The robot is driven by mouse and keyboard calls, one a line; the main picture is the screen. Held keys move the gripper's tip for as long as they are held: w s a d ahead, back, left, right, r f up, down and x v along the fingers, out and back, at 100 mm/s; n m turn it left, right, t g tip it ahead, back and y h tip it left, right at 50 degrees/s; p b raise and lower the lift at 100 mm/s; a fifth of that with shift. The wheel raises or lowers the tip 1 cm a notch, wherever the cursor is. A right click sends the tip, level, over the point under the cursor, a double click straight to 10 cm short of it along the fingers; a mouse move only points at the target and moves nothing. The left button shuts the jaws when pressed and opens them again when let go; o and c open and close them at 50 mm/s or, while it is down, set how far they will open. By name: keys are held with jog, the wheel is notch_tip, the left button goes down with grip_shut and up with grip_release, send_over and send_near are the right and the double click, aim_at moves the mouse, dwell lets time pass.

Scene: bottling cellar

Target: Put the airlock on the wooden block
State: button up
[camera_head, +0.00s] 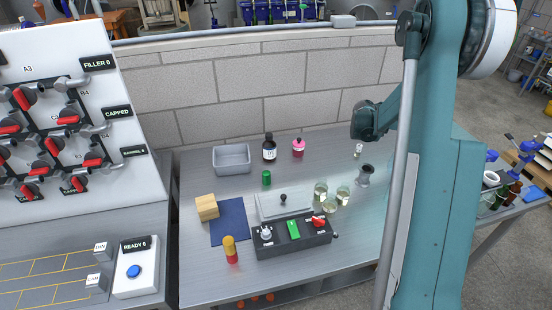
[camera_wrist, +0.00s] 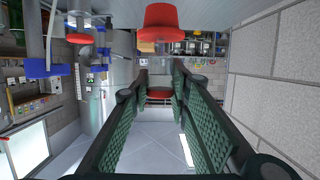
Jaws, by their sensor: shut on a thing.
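In the wrist view, my gripper (camera_wrist: 159,82) is shut on the airlock (camera_wrist: 162,22), which shows a broad red cap above the fingers and a clear part below it. A smaller red part shows between the fingers, partly hidden by them. The head view does not clearly show my fingertips or the airlock. The wooden block (camera_head: 206,207) is a small light-wood piece on the bench in the head view, at the upper left edge of a blue mat (camera_head: 230,228). Nothing is seen on top of the block. The wrist view does not clearly show the block.
A grey tray (camera_head: 232,160), dark bottle (camera_head: 269,148), pink bottle (camera_head: 298,149) and green cylinder (camera_head: 266,178) stand behind the block. A yellow-and-red cylinder (camera_head: 231,251) and control box (camera_head: 292,238) are in front. Glass beakers (camera_head: 328,203) stand to the right. A brick wall backs the bench.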

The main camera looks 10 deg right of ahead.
jog(key=shift+a, duration=0.1)
jog(key=w+a+r+n+t+y, duration=0.1)
jog(key=w+a+r+n+t, duration=0.15)
jog(key=a, duration=1.35)
jog(key=w+a+r+n+t+y, duration=0.1)
jog(key=w+a+n+t, duration=0.15)
jog(key=a, duration=1.25)
jog(key=w+a+r+n+t+y, duration=0.1)
jog(key=w+a+n+t, duration=0.15)
jog(key=a, duration=1.35)
jog(key=s+a+r+n+t+y+b, duration=0.1)
jog(key=s+a+n+t+y, duration=0.15)
jog(key=a, duration=0.85)
jog(key=s+a+r+n+t+y, duration=0.1)
jog(key=s+a+t, duration=0.15)
jog(key=a, duration=0.85)
jog(key=s+a+n+t+y, duration=0.1)
jog(key=s+a+n+y, duration=0.1)
jog(key=s+a, duration=0.5)
jog(key=s+a+n+y, duration=0.2)
jog(key=s+a, duration=0.6)
jog(key=a, duration=0.5)
jog(key=shift+s+a+t+y, duration=0.25)
jog(key=shift+a+t+y, duration=0.1)
jog(key=shift+a+y, duration=0.1)
jog(key=shift+f+b, duration=1.2)
jog(key=shift+f, duration=1.65)
